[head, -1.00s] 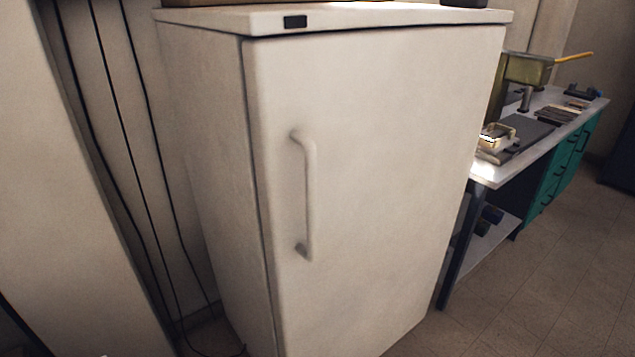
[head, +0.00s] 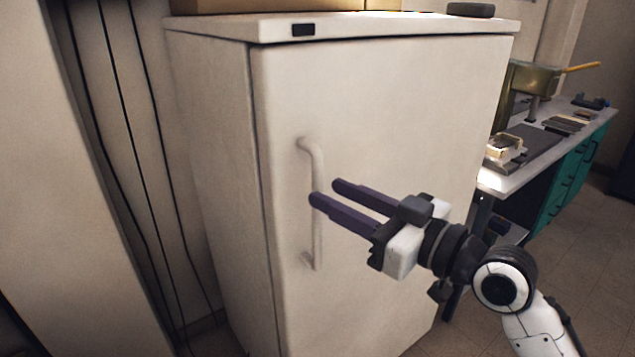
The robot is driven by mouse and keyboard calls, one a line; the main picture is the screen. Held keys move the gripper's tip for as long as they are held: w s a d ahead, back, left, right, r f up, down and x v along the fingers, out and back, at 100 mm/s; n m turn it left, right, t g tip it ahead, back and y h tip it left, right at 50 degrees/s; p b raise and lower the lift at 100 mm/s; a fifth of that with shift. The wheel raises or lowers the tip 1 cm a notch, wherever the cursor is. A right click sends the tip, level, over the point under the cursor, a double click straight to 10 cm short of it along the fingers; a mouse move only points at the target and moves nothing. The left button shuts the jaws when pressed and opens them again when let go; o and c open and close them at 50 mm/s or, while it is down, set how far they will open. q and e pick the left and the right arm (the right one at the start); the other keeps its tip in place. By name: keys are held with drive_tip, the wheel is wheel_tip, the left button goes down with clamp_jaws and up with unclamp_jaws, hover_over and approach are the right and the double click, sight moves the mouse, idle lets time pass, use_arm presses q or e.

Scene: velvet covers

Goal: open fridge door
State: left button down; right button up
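A white fridge stands upright in the middle of the head view. Its door (head: 400,120) is shut against the body. A white vertical bar handle (head: 317,215) is on the left side of the door. My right gripper (head: 324,192) comes in from the lower right, with its two dark fingers apart and pointing left at the handle. One fingertip overlaps the handle bar in the picture; I cannot tell whether it touches. Nothing shows between the fingers. My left gripper is not in view.
A workbench (head: 505,180) with tools and green drawers (head: 570,180) stands right of the fridge. Black cables (head: 125,150) hang on the wall at left. A box (head: 260,5) and a dark object (head: 471,10) sit on the fridge top. Floor (head: 560,265) shows at lower right.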

sight(321, 190)
drive_tip(key=shift+x, duration=2.25)
drive_tip(key=shift+c, duration=0.4)
clamp_jaws()
